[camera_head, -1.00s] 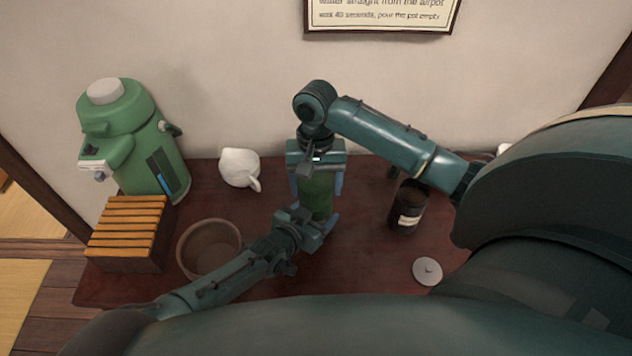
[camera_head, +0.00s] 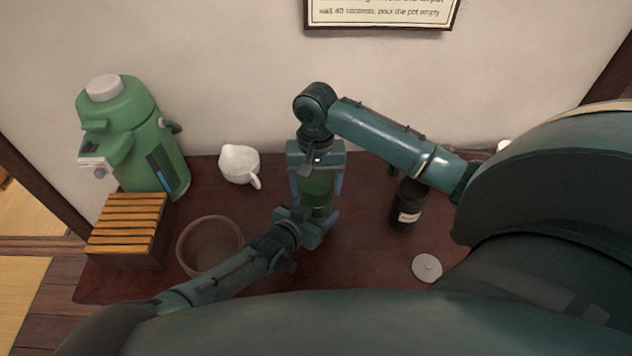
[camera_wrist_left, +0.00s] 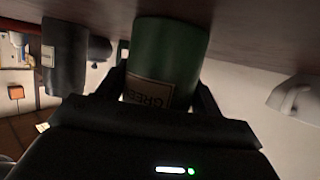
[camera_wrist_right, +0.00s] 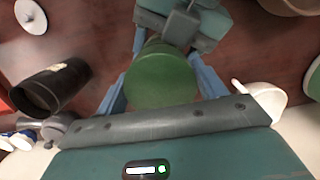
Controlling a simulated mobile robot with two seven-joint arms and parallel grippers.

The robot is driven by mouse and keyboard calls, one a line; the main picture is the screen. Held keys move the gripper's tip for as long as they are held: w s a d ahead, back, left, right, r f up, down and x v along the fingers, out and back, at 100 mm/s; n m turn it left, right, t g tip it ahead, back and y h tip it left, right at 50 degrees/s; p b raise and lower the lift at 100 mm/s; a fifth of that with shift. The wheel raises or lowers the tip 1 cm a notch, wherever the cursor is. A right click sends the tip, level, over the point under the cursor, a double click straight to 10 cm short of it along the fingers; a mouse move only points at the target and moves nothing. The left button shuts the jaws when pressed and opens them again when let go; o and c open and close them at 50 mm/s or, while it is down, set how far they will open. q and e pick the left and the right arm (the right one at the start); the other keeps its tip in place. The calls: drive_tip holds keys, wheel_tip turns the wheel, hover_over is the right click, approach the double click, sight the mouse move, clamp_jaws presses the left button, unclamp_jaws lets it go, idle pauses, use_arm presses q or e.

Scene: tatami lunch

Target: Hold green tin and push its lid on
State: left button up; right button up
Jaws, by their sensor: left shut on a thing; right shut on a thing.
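The green tin (camera_head: 318,190) stands upright on the dark red table, and it also shows in the left wrist view (camera_wrist_left: 168,55) with part of a label. My left gripper (camera_head: 322,222) is shut on the tin's lower body from the front left. My right gripper (camera_head: 317,182) comes down from above with its fingers on both sides of the tin's top. In the right wrist view the round green lid (camera_wrist_right: 162,80) sits between the right fingers. The seam between lid and tin is hidden, so I cannot tell how far the lid is on.
A dark canister (camera_head: 408,205) with a pale label stands right of the tin, with a pale round lid (camera_head: 427,268) in front. A brown bowl (camera_head: 183,245), white pitcher (camera_head: 239,165), slatted wooden box (camera_head: 125,235) and green airpot (camera_head: 135,135) are to the left.

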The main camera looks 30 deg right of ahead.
drive_tip(key=o, duration=1)
drive_tip(key=shift+o, duration=0.4)
drive_tip(key=shift+r, duration=4)
drive_tip(key=shift+c, duration=0.4)
clamp_jaws()
